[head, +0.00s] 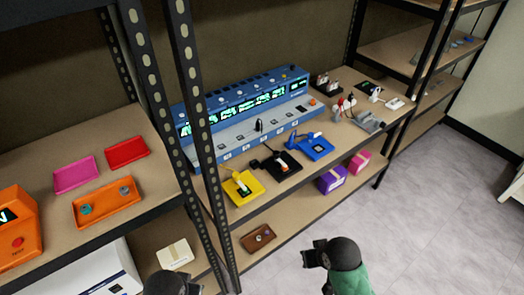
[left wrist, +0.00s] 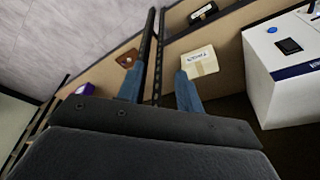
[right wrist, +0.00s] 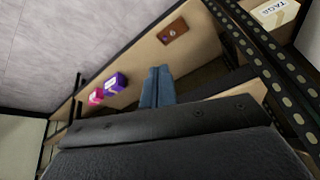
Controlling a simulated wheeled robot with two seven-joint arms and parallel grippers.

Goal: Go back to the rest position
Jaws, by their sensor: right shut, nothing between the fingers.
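My right gripper (right wrist: 157,86) is shut and empty; its blue fingers meet in the right wrist view. In the head view my right arm is at the bottom, in front of the shelves, and its fingers are hard to make out. My left gripper (left wrist: 158,88) is open and empty, with its two blue fingers well apart in the left wrist view. In the head view only a dark part of my left arm shows at the bottom edge. Both grippers are clear of the shelves and touch nothing that I can see.
Shelf uprights (head: 187,100) stand in front of me. The upper shelf holds a blue machine (head: 245,108) and yellow (head: 243,188), black (head: 283,167) and blue (head: 316,147) trays. Orange (head: 107,203), pink (head: 76,174) and red (head: 127,151) trays lie left. Floor at right is clear.

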